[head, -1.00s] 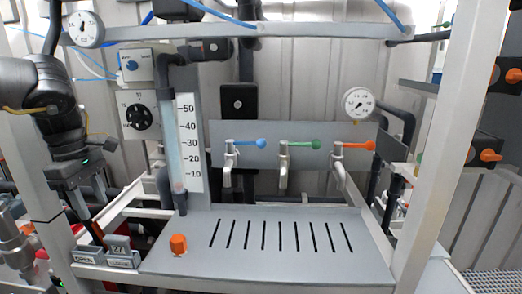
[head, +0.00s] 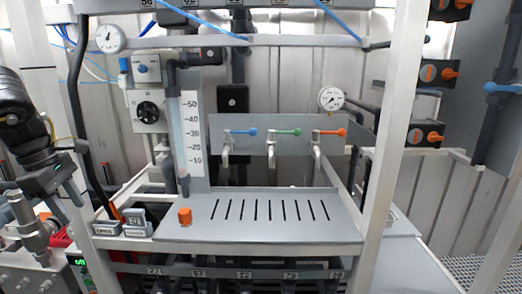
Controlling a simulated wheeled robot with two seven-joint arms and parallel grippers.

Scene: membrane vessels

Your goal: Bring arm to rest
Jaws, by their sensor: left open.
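My left arm (head: 22,125) comes in at the left edge in the head view. Its dark gripper (head: 62,180) is open, with nothing seen between its fingers. It is left of the grey slotted drain panel and in front of the metal pipework. My right arm and gripper are not in view.
White frame posts (head: 392,130) flank the rig. A metal pipe fitting (head: 30,225) is below my left gripper.

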